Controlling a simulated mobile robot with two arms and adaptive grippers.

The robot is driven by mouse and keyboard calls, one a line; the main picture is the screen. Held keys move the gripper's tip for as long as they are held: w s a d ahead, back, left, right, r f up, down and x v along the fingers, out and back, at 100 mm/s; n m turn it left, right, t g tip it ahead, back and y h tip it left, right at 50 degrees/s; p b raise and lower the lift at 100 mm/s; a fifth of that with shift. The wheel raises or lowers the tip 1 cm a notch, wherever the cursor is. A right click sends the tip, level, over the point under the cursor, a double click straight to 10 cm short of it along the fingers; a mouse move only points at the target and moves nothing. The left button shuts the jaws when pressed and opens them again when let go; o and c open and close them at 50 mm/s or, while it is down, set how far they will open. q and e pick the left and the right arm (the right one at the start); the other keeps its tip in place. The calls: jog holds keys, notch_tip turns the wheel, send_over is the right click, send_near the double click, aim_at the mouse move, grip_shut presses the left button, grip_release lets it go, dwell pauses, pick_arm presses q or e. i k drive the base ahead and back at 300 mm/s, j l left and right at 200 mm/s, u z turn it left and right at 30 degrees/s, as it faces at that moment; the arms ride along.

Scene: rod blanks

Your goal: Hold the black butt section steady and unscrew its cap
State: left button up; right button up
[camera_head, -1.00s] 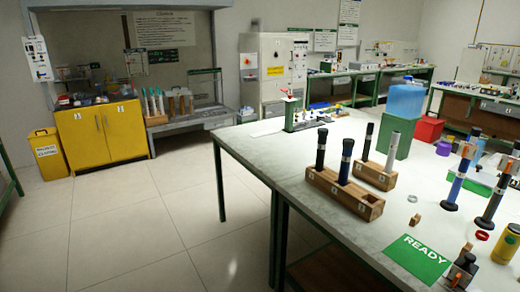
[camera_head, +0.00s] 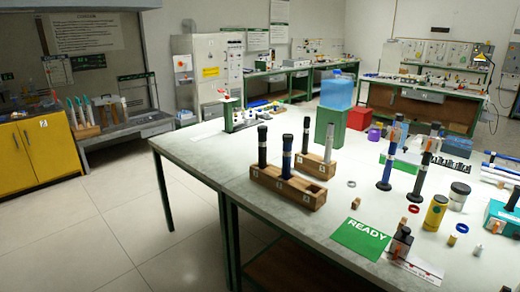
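A black rod section with a black cap-like top (camera_head: 262,147) stands upright in the left hole of a wooden block (camera_head: 266,183) on the table. A dark blue rod with a black top (camera_head: 287,156) stands beside it in the same block, and the right hole looks empty. Behind, a thin black rod (camera_head: 306,134) and a grey rod (camera_head: 328,144) stand at a second wooden block (camera_head: 315,172). I cannot tell for certain which rod is the butt section. Neither of my grippers is in view.
A green READY card (camera_head: 361,238) lies near the front edge. Blue (camera_head: 386,162) and black (camera_head: 421,172) rods stand on round bases at right, near a yellow jar (camera_head: 435,212). A green box with a blue container (camera_head: 337,93) stands behind. The table's left end (camera_head: 195,153) is clear.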

aim_at(262, 138)
jog(key=i+j, duration=0.2)
jog(key=i, duration=0.2)
jog(key=i+j+z, duration=0.1)
jog(key=i, duration=0.3)
jog(key=i+j, duration=0.35)
jog(key=i+l+z, duration=0.05)
